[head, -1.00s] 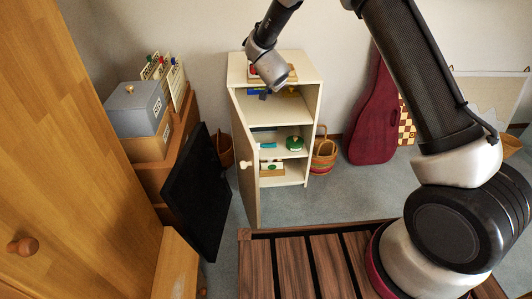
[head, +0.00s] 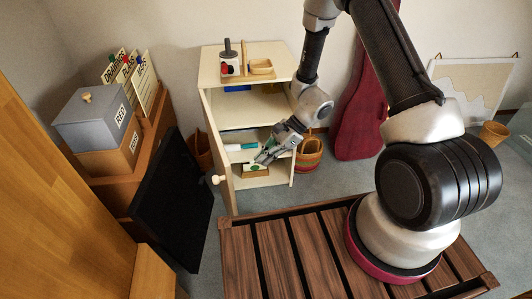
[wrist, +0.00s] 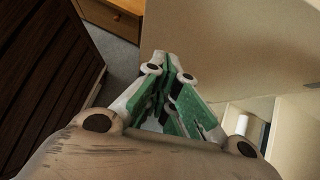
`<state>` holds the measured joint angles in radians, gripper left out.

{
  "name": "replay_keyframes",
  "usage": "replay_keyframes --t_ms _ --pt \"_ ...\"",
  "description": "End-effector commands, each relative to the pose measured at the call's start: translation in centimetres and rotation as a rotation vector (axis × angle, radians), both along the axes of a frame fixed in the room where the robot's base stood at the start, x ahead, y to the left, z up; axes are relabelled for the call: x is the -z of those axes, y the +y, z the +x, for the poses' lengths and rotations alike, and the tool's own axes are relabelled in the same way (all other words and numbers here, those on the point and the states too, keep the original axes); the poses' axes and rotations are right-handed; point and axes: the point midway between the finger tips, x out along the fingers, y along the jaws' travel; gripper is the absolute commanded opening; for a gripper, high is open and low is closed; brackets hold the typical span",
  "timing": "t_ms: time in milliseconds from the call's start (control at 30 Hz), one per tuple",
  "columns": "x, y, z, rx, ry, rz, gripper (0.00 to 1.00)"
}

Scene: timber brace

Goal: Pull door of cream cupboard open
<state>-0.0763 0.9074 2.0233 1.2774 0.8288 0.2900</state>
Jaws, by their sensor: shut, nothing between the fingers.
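The cream cupboard (head: 209,69) stands against the wall in the head view, its shelves in plain sight. Its door (head: 221,150) is hinged at the left and stands open, swung out towards me, with a round pale knob (head: 217,180) on its outer side. My gripper (head: 263,158) is shut and empty, in front of the lower shelves, to the right of the door on its inner side. In the wrist view my green-padded fingers (wrist: 166,66) are together before a broad beige panel, probably the door's inner face (wrist: 230,45). Whether they touch it I cannot tell.
A tray (head: 247,73) with small items sits on the cupboard top. A dark flat panel (head: 165,205) leans left of the door, close to it. A red instrument case (head: 357,120) and a basket (head: 309,152) stand at the right. A slatted wooden surface (head: 295,245) lies in front.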

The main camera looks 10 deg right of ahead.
Motion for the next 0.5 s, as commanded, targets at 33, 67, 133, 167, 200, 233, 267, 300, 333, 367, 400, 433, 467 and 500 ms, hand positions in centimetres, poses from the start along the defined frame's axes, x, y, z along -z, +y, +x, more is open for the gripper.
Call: replay_keyframes --t_ms 33,67,133,167,200,233,267,300,333,367,400,433,467,500 --pt "0.9 0.8 -0.3 -0.004 0.003 -0.002 0.0" --pt "1.4 1.3 -0.3 -0.004 0.002 -0.001 0.0" --pt "2.5 2.3 -0.5 -0.004 0.002 -0.002 0.0" --pt "3.0 2.8 -0.6 -0.004 0.002 -0.002 0.0" --pt "3.5 3.4 -0.7 -0.004 0.002 -0.002 0.0" --pt "3.9 3.8 -0.7 -0.003 0.001 -0.002 0.0" --pt "4.3 4.2 -0.8 -0.003 0.001 -0.002 0.0" --pt "4.1 5.0 -0.8 -0.006 -0.003 -0.001 0.0" --pt "4.0 5.4 -0.9 -0.004 -0.003 -0.001 0.0" --pt "4.0 5.8 -1.0 -0.004 -0.003 -0.001 0.0" --pt "4.0 6.3 -1.1 -0.004 -0.003 -0.001 0.0" --pt "4.0 6.7 -1.1 -0.004 -0.003 -0.003 0.0" --pt "4.0 6.9 -1.1 -0.003 -0.003 -0.002 0.0" --pt "4.0 7.2 -1.2 -0.003 -0.003 -0.002 0.0"
